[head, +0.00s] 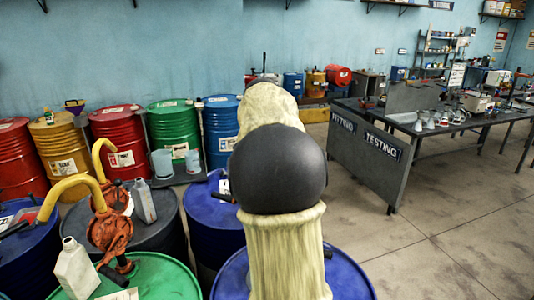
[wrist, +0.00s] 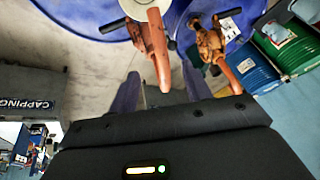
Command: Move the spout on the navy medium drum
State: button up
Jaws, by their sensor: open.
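In the wrist view a blue drum (wrist: 85,14) fills the top left, with an orange spout (wrist: 158,50) reaching down from its top. My gripper (wrist: 162,88) is open. Its two blurred fingers show on either side of the spout's lower end, and I cannot tell whether the spout is at fingertip depth. In the head view my arm hides the gripper and this spout. Blue drums stand behind the arm (head: 207,215) and below it (head: 232,279). I cannot tell which drum is the medium one.
A second orange pump with a spout (wrist: 228,74) stands close by in the wrist view. The head view shows yellow curved spouts (head: 62,190) at left, a white jug (head: 76,268), and red, yellow and green drums along the wall. A testing bench (head: 375,160) stands right; the floor before it is clear.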

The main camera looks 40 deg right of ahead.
jog(key=shift+v, duration=1.8)
jog(key=shift+w+f, duration=0.1)
jog(key=s+a+f+n+y, duration=0.25)
jog(key=a+f+n, duration=0.45)
jog(key=a+f, duration=0.8)
jog(key=s+a+f+n+y, duration=0.1)
jog(key=s+a+f+n, duration=0.5)
jog(key=s+a+f, duration=0.5)
jog(key=shift+s+a+g, duration=0.3)
jog(key=shift+s+a, duration=0.05)
jog(key=shift+s, duration=0.8)
